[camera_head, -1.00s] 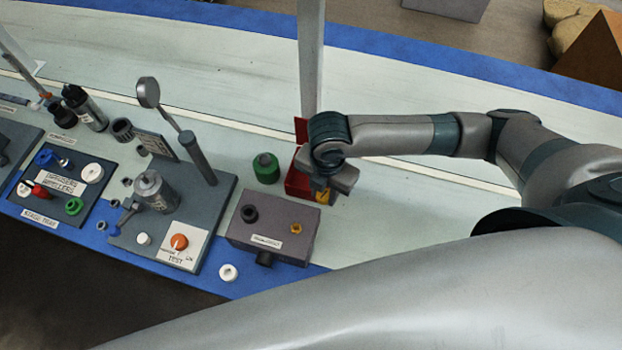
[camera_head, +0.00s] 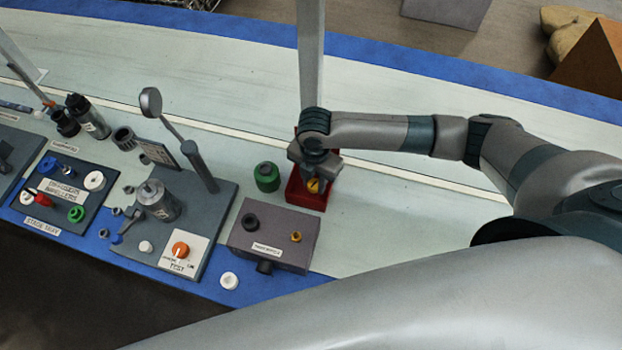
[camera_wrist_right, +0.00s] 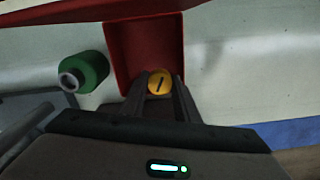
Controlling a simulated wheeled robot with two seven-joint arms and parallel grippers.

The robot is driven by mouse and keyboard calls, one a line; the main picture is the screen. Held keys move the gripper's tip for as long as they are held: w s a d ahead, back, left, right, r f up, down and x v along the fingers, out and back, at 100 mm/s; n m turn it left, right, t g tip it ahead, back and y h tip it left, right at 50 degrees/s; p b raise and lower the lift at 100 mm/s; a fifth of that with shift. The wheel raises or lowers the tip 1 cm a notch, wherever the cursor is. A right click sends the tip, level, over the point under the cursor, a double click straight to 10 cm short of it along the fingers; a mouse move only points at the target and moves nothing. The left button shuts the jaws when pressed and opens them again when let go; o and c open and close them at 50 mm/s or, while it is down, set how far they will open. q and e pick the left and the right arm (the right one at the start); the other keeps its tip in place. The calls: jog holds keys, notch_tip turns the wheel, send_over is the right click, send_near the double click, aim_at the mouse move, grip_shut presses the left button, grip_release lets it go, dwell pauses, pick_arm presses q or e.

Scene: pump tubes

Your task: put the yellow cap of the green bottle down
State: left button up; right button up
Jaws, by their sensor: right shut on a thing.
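The yellow cap (camera_wrist_right: 160,82) is round with a dark slot across its top. My right gripper (camera_wrist_right: 163,92) is shut on it, with a finger on each side. In the head view the cap (camera_head: 314,186) shows under the right gripper (camera_head: 314,180), over the red tray (camera_head: 312,203); I cannot tell whether it touches the tray. The green bottle (camera_head: 266,177) stands upright just left of the tray, its neck bare. It also shows in the right wrist view (camera_wrist_right: 88,68). My left gripper is not in view.
A grey box (camera_head: 274,236) with a black knob and a small yellow fitting stands in front of the bottle. A test stand (camera_head: 180,220) and a parts tray (camera_head: 60,187) lie to the left. A grey post (camera_head: 310,60) rises behind the red tray. Bench to the right is clear.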

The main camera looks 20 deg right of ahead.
aim_at(311, 182)
jog(key=w+f, duration=0.2)
jog(key=w, duration=0.1)
jog(key=shift+w, duration=0.25)
jog(key=shift+f+p, duration=0.7)
jog(key=shift+f, duration=1.35)
jog(key=shift+f, duration=0.15)
jog(key=o, duration=1.2)
jog(key=shift+d, duration=0.1)
